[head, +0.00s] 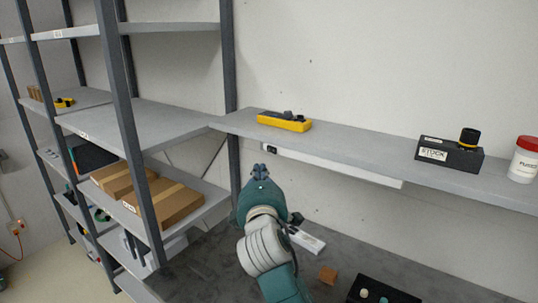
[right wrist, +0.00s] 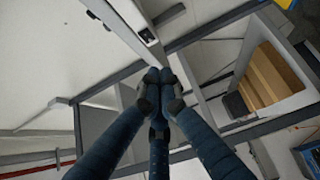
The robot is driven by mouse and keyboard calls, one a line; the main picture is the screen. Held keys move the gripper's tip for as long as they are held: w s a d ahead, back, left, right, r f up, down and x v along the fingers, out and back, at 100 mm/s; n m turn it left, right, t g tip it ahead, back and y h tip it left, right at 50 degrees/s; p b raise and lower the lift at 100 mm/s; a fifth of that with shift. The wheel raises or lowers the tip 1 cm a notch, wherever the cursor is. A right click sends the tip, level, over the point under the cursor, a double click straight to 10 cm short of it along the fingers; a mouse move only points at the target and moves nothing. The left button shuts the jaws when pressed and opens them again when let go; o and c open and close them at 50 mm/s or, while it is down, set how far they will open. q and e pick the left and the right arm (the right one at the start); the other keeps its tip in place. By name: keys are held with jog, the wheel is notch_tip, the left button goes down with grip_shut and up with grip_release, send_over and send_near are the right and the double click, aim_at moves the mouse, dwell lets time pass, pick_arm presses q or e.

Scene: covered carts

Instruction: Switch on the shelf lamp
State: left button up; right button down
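The shelf lamp (head: 335,166) is a long pale bar fixed under the front of the wall shelf. A small black switch (head: 271,149) sits at its left end. My right gripper (head: 260,172) is just below that end in the head view, with a visible gap to the switch. In the right wrist view, its fingertips (right wrist: 158,88) are together with nothing seen between them. The lamp's end with the dark switch (right wrist: 147,36) shows above and left of the fingertips there. I cannot tell whether the lamp is lit. My left gripper is not in view.
The wall shelf (head: 350,143) holds a yellow tool tray (head: 284,123), a black box (head: 448,155) and a red-lidded jar (head: 524,160). A grey rack post (head: 231,90) stands close left of my gripper. Below are a dark worktop (head: 345,262) and a small brown block (head: 328,275).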

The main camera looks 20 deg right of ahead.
aim_at(268, 150)
jog(key=w+d+p, duration=0.1)
jog(key=w, duration=0.1)
jog(key=w+d+p, duration=0.1)
jog(key=w+d, duration=0.1)
jog(key=w+d+p, duration=0.1)
jog(key=w, duration=0.2)
jog(key=shift+d+r, duration=0.1)
jog(key=shift+d, duration=0.3)
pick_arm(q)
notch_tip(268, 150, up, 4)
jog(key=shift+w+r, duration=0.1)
pick_arm(e)
jog(key=shift+a, duration=0.1)
